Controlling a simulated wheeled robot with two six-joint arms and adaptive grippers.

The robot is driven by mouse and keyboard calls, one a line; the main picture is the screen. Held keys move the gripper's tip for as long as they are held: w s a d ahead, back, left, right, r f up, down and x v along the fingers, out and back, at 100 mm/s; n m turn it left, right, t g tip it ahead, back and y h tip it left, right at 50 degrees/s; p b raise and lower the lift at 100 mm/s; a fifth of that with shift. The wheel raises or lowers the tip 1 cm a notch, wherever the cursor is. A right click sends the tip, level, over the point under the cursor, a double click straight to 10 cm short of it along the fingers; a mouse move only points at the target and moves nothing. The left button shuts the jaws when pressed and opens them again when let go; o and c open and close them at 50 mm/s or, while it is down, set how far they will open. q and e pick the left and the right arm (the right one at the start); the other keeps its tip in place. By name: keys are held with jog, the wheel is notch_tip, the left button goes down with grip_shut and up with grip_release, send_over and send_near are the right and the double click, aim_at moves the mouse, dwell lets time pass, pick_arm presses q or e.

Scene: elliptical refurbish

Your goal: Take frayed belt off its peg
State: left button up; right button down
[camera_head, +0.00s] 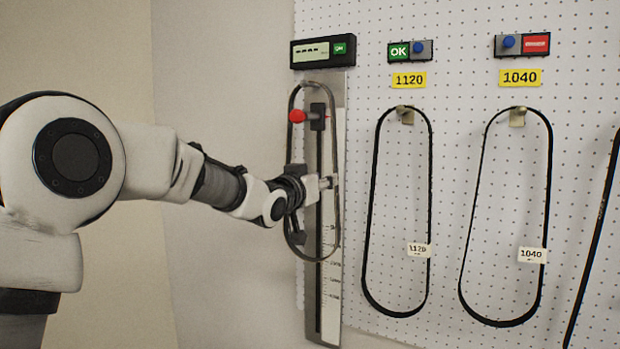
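A grey-brown belt (339,222) hangs as a long loop in front of the upright measuring rail (330,300) on the pegboard. It looks paler than the black belts; I cannot make out fraying. Its top passes above a red knob (297,116) on the rail. My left gripper (322,184) is at mid-height of this loop, with its fingers pointing right towards the right strand. The wrist covers part of the left strand. I cannot tell whether the fingers are closed or touch the belt. My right gripper is out of view.
A black belt tagged 1120 (373,190) and another tagged 1040 (549,190) hang on pegs to the right. Part of a further belt (595,240) shows at the right edge. A display box (311,53) tops the rail. Bare wall lies left.

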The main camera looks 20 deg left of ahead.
aim_at(334, 172)
pick_arm(q)
jog(key=w+p, duration=0.4)
jog(key=w, duration=0.1)
jog(key=w+p, duration=0.1)
jog(key=w, duration=0.2)
jog(key=shift+r+p, duration=0.35)
jog(key=shift+p, duration=0.05)
jog(key=shift+w+f, duration=0.1)
jog(key=shift+f, duration=0.15)
grip_shut()
